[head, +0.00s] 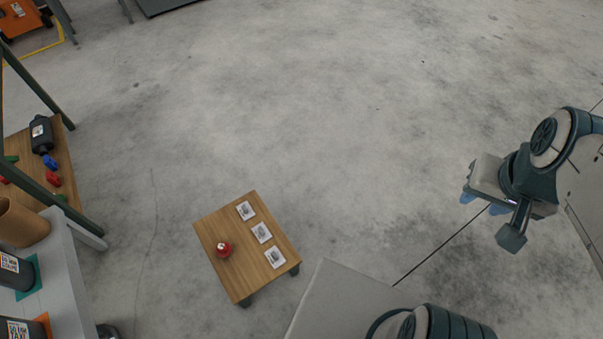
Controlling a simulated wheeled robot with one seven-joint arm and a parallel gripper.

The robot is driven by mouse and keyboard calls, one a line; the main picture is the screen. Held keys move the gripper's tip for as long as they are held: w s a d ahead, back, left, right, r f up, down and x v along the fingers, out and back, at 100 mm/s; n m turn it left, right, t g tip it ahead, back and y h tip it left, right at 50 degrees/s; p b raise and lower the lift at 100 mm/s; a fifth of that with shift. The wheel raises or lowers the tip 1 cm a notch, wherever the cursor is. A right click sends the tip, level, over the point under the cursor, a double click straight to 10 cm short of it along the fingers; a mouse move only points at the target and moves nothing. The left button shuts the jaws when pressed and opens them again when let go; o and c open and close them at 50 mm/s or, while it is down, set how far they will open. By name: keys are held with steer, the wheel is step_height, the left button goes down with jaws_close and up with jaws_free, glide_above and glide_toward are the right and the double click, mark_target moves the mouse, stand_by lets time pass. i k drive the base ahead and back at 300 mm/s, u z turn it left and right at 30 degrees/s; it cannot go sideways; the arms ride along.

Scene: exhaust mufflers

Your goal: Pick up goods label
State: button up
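Three small white goods labels lie in a row on a low wooden table (238,270). The far label (245,210), the middle label (262,232) and the near label (275,257) each carry a dark print too small to read. My gripper (478,204) is at the right of the head view, well away from the table, with bluish fingertips pointing left and down. Nothing shows in it, but the gap between its fingers cannot be made out.
A red round object (224,249) sits on the table, left of the labels. At the left stand a grey shelf (68,285) with dark labelled containers and a wooden surface (62,160) with small coloured parts. An orange cart (20,18) is at the top left. The middle floor is clear.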

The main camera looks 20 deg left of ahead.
mark_target(273, 255)
steer(key=i, duration=2.1)
steer(key=u, duration=3.3)
